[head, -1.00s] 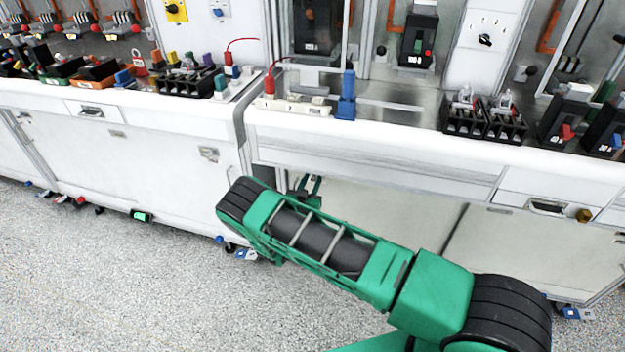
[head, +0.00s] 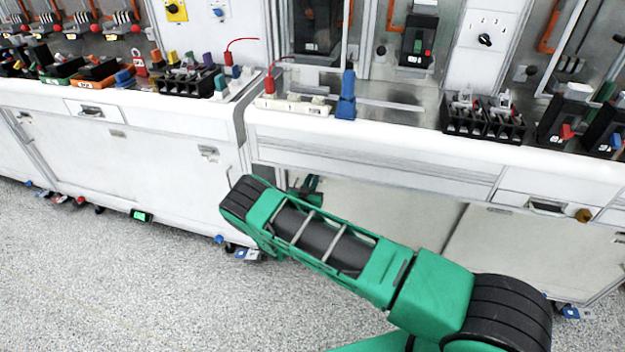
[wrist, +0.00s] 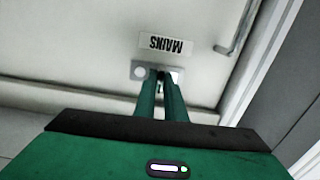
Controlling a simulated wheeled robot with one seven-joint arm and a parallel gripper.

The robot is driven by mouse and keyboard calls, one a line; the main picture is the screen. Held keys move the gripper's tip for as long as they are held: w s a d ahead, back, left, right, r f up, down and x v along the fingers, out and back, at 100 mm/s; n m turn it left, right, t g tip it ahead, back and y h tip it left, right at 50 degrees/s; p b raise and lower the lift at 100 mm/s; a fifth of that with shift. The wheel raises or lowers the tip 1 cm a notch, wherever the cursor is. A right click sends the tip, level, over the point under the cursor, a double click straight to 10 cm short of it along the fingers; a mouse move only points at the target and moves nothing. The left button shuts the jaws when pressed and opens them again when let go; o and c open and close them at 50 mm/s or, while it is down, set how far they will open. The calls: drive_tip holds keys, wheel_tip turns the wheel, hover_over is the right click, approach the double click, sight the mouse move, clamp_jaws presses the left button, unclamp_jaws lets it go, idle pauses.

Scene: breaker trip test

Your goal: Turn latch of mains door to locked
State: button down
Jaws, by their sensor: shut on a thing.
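The mains door (wrist: 80,40) is a pale cabinet front that fills much of the wrist view. Its label (wrist: 166,44) reads MAINS and appears upside down. The latch (wrist: 141,71) is a small light grey plate with rounded parts just below that label in the picture. My gripper (wrist: 160,78) is shut on the latch, its two green fingers close together over the middle and hiding part of it. In the head view my gripper (head: 307,186) shows only partly, at the cabinet front beneath the counter, behind my green arm. The latch's exact turn is hard to tell.
A metal handle (wrist: 238,30) stands on the door to the right of the label. The white counter (head: 390,128) above holds a blue clamp-like piece (head: 346,100) and black fuse racks (head: 485,122).

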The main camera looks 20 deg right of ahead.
drive_tip(key=shift+a, duration=0.1)
drive_tip(key=shift+w+a+f+n, duration=0.1)
drive_tip(key=shift+a+n, duration=0.05)
drive_tip(key=shift+n, duration=2.75)
drive_tip(key=shift+a+f+n, duration=0.1)
drive_tip(key=shift+a+n, duration=0.05)
drive_tip(key=shift+n, duration=2.75)
drive_tip(key=shift+w+a+f+n, duration=0.1)
drive_tip(key=shift+a+n, duration=0.05)
drive_tip(key=shift+n, duration=2.75)
drive_tip(key=shift+s, duration=0.1)
drive_tip(key=c, duration=2)
unclamp_jaws()
drive_tip(key=shift+f, duration=0.1)
drive_tip(key=shift+o, duration=0.9)
drive_tip(key=shift+d, duration=0.25)
